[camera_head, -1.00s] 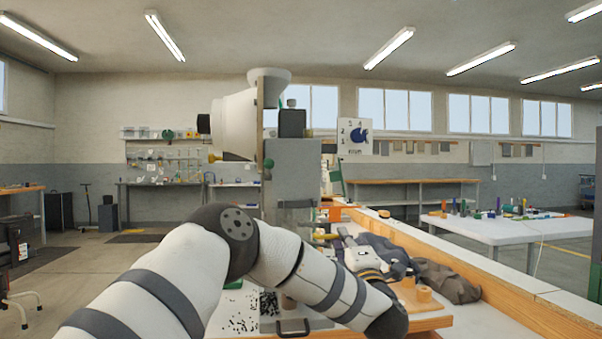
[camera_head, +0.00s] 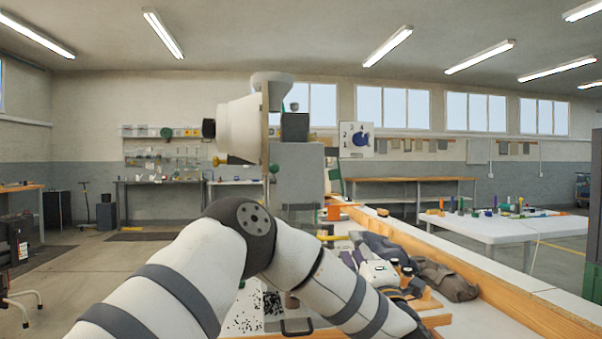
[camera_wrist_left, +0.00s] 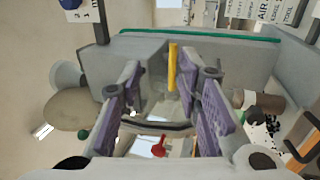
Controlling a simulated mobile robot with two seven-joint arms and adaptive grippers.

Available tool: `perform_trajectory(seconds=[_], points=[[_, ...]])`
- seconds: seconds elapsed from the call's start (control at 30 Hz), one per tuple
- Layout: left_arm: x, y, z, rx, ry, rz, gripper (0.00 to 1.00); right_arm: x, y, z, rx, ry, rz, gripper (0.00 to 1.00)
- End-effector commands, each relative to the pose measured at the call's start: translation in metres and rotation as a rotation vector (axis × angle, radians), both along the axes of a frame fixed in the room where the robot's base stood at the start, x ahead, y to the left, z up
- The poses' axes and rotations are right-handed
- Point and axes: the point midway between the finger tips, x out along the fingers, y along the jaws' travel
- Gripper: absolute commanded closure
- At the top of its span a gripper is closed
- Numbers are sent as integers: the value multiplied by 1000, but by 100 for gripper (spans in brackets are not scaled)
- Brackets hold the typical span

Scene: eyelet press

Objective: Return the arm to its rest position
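My left arm (camera_head: 240,228) comes in from the lower left, bends at a dark elbow joint and runs down to the right over the bench. My left gripper (camera_wrist_left: 160,80) is open in the left wrist view, with its purple-padded fingers apart and nothing held between them. In the head view it is small and partly hidden (camera_head: 354,252), beyond my forearm. It faces the grey eyelet press (camera_head: 297,175). The yellow handle (camera_wrist_left: 172,68) of the press shows beyond the fingers, apart from them as far as I can tell. My right gripper is not in view.
Dark cloth (camera_head: 448,280) lies on the bench right of my wrist, beside the wooden bench edge (camera_head: 500,300). Small black pieces (camera_head: 245,312) lie below the press. A white table (camera_head: 500,232) with several small items stands farther right. The floor at left is open.

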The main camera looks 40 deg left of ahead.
Motion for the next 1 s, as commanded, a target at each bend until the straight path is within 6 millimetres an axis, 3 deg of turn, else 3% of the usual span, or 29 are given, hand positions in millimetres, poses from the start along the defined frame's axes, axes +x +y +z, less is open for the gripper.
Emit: perform_trajectory(seconds=[0.23,0.7,0.77,0.83,0.93,1.0], points=[[-16,-20,0,0,0,-1,69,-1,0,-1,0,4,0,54],[-16,-23,-6,8,19,-12,69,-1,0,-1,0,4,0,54],[-12,-32,-26,38,90,-57,69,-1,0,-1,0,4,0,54],[-6,-52,-71,104,253,-156,69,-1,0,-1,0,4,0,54],[-15,-87,-163,227,563,-349,69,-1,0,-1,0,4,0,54],[-38,-108,-227,308,777,-484,69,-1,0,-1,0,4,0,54]])
